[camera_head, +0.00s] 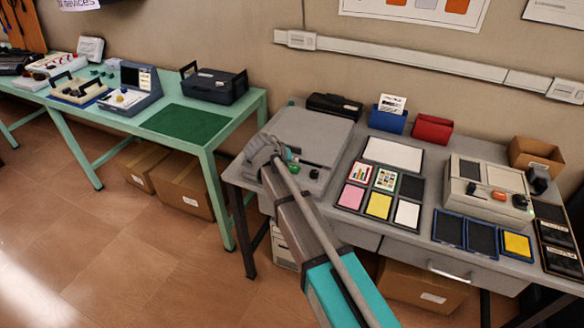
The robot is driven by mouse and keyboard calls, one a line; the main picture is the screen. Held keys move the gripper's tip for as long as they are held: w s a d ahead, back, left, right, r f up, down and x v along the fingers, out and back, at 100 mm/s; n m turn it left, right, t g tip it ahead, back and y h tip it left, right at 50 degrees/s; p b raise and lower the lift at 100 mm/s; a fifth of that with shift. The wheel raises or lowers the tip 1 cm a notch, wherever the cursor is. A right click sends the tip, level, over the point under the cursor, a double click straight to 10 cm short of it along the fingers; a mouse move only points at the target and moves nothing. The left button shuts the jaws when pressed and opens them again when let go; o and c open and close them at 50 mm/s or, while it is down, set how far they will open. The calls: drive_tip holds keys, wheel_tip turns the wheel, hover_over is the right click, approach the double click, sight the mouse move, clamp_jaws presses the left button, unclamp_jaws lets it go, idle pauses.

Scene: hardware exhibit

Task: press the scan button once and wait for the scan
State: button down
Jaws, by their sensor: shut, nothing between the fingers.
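A grey flat-lidded device (312,132), which looks like a scanner, lies on the left part of the grey table. Small green and dark parts (313,174) show at its front edge; I cannot tell which of them is the scan button. My gripper (266,150) is shut and empty. It is at the front left corner of the device, and my arm hides part of that front edge. I cannot tell whether the gripper touches anything.
Framed cards and pads (379,205) lie right of the device. A beige unit (488,188) with knobs stands farther right. Behind are a black case (335,105), a blue box (388,121) and a red box (432,129). A green table (222,92) stands left.

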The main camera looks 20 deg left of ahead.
sight(293, 168)
drive_tip(key=shift+f+b, duration=0.9)
idle(1.3)
drive_tip(key=shift+r, duration=0.2)
drive_tip(key=shift+r+p, duration=0.75)
drive_tip(key=shift+p, duration=0.2)
drive_tip(key=shift+r+p, duration=2.5)
drive_tip(key=d+f+m+g, duration=0.1)
drive_tip(key=d+f+g, duration=0.1)
drive_tip(key=d, duration=1.1)
drive_tip(key=s+d+f+m+g+y, duration=0.1)
drive_tip(key=s+d, duration=0.4)
drive_tip(key=d, duration=0.5)
drive_tip(key=s+d+m+g+y, duration=0.1)
drive_tip(key=s+d+g, duration=0.2)
drive_tip(key=s+d, duration=0.3)
drive_tip(key=s+d+f+m+g+y+p, duration=0.1)
drive_tip(key=s+d, duration=0.4)
drive_tip(key=d, duration=0.9)
drive_tip(key=shift+s+f+g+y, duration=0.25)
drive_tip(key=shift+f+g+y, duration=0.05)
drive_tip(key=shift+g, duration=0.4)
